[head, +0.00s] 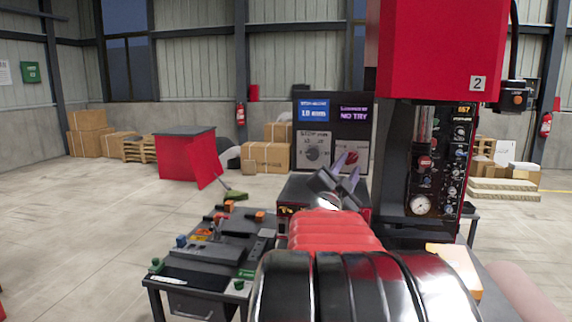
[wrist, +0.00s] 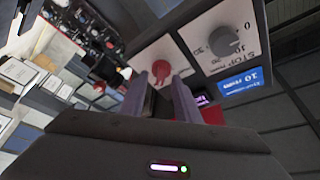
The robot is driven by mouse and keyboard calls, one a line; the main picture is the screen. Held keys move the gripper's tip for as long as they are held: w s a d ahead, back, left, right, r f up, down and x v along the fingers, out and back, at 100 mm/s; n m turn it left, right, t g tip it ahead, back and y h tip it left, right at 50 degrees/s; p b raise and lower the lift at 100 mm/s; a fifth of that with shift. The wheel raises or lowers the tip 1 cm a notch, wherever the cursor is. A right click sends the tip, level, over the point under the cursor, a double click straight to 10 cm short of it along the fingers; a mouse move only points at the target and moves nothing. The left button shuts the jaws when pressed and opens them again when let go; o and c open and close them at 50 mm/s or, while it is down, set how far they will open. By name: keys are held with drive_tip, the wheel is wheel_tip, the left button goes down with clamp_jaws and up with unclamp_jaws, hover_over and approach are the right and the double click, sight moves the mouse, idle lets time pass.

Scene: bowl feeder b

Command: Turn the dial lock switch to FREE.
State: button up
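A red switch knob (head: 352,158) sits on a white plate on the front of the control box; its label is hidden or too small to read. In the wrist view the red knob (wrist: 162,70) is just ahead of the fingertips. A grey round dial (head: 313,154) with a numbered scale is on the plate to its left; it also shows in the wrist view (wrist: 228,40). My gripper (head: 344,168) points at the red knob with its fingers a little apart and nothing held between them. In the wrist view my gripper (wrist: 170,84) partly hides the lower plate. Contact with the knob cannot be told.
Above the dials, a blue display (head: 314,111) reads 10 mm and a dark display (head: 354,113) reads NO TRY. A red press (head: 430,50) with a gauge panel (head: 440,165) stands close on the right. A bench (head: 200,275) with tools is at the left.

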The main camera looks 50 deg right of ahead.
drive_tip(key=shift+x, duration=0.8)
drive_tip(key=shift+c, duration=0.2)
drive_tip(key=c, duration=0.7)
drive_tip(key=shift+a, duration=0.2)
clamp_jaws()
drive_tip(key=shift+s+d, duration=0.1)
drive_tip(key=shift+d, duration=0.05)
